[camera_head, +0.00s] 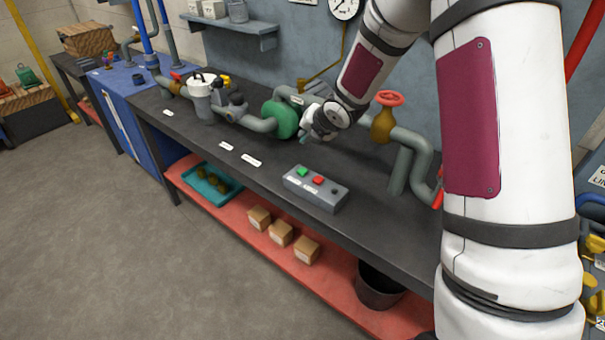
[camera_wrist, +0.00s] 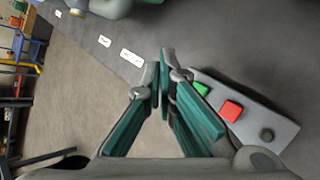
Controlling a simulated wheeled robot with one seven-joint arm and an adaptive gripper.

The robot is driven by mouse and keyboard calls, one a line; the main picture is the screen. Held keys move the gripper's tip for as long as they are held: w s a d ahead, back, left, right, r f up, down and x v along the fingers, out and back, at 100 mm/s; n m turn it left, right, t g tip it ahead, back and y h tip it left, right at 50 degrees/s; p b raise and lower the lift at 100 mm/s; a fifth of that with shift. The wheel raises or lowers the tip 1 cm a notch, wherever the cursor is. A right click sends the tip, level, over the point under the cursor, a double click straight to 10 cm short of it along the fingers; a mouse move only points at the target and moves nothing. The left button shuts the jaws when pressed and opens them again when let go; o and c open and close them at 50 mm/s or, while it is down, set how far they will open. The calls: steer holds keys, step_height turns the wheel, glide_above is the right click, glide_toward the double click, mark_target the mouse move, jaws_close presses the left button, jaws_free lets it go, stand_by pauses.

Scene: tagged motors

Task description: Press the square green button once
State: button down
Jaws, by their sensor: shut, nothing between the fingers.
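The square green button (camera_head: 302,172) sits at the left end of a grey control box (camera_head: 329,198) on the dark bench. A red square button (camera_head: 318,180) and a dark round knob (camera_head: 334,191) are beside it on the same box. In the wrist view the green button (camera_wrist: 201,89) is partly hidden behind the right finger. My gripper (camera_wrist: 163,68) has its fingertips together and empty. In the head view my gripper (camera_head: 310,135) is above the bench, behind the box and apart from it.
A green pump (camera_head: 281,119) with grey pipes and an orange valve (camera_head: 384,117) stand along the back of the bench (camera_head: 226,134). White labels (camera_head: 251,160) lie near the front edge. A teal tray (camera_head: 206,186) and brown boxes (camera_head: 281,233) are on the red lower shelf.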

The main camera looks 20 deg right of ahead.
steer(key=b, duration=0.6)
glide_above(305, 170)
step_height(305, 170, down, 7)
steer(key=shift+w+f, duration=0.1)
steer(key=shift+f, duration=0.1)
steer(key=shift+f+b, duration=0.55)
steer(key=shift+f, duration=0.1)
steer(key=shift+f, duration=0.25)
stand_by(0.7)
steer(key=shift+f+b, duration=0.2)
steer(key=shift+b, duration=0.35)
steer(key=shift+f+b, duration=0.45)
steer(key=shift+b, duration=0.1)
stand_by(0.7)
stand_by(0.3)
steer(key=shift+r+p, duration=0.6)
steer(key=shift+r, duration=0.3)
